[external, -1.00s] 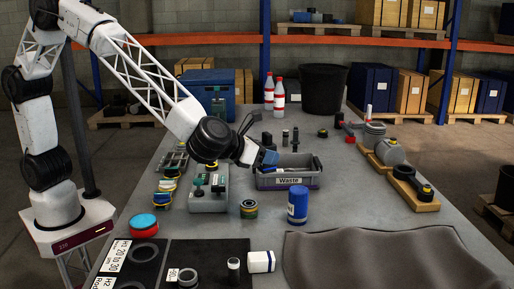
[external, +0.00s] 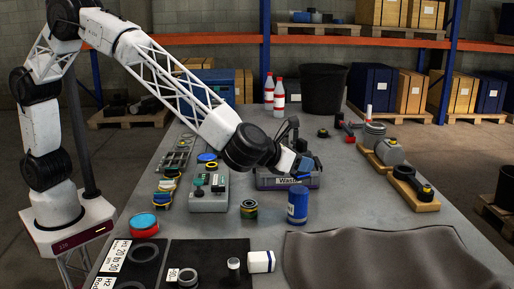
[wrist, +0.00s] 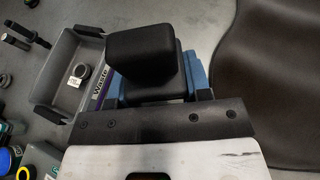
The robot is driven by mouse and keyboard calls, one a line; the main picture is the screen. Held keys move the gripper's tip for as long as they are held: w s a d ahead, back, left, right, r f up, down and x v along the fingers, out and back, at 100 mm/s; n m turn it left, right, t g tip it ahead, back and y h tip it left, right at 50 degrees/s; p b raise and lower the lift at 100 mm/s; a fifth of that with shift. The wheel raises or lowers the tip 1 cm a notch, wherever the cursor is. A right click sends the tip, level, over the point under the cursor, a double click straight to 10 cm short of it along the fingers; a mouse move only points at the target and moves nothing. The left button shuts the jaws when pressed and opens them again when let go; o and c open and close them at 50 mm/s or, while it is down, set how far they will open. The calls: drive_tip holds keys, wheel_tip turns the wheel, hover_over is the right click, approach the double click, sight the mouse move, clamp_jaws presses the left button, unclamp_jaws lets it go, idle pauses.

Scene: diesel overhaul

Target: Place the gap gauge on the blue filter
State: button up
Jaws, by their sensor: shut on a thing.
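The blue filter (external: 297,205) is an upright blue cylinder with a pale label, on the grey table in front of the Waste tray. My gripper (external: 302,170), with blue fingers, is just above its top in the external view, between the filter and the tray. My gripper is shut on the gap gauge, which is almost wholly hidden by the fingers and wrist. In the wrist view the blue fingers of my gripper (wrist: 158,88) show on both sides of a black block that covers the grasp. The filter cannot be made out there.
The grey Waste tray (external: 265,181) is behind the filter; it holds a small round labelled part (wrist: 75,74). A grey-green box (external: 208,192) and a banded can (external: 249,209) stand left. A brown mat (external: 385,262) covers the front right.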

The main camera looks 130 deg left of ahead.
sight(300, 173)
drive_tip(key=shift+f, duration=1.7)
drive_tip(key=shift+f, duration=0.1)
drive_tip(key=o, duration=1.1)
drive_tip(key=shift+f, duration=0.1)
drive_tip(key=shift+o, duration=0.2)
drive_tip(key=shift+r, duration=0.2)
drive_tip(key=v, duration=1.2)
drive_tip(key=shift+s, duration=0.1)
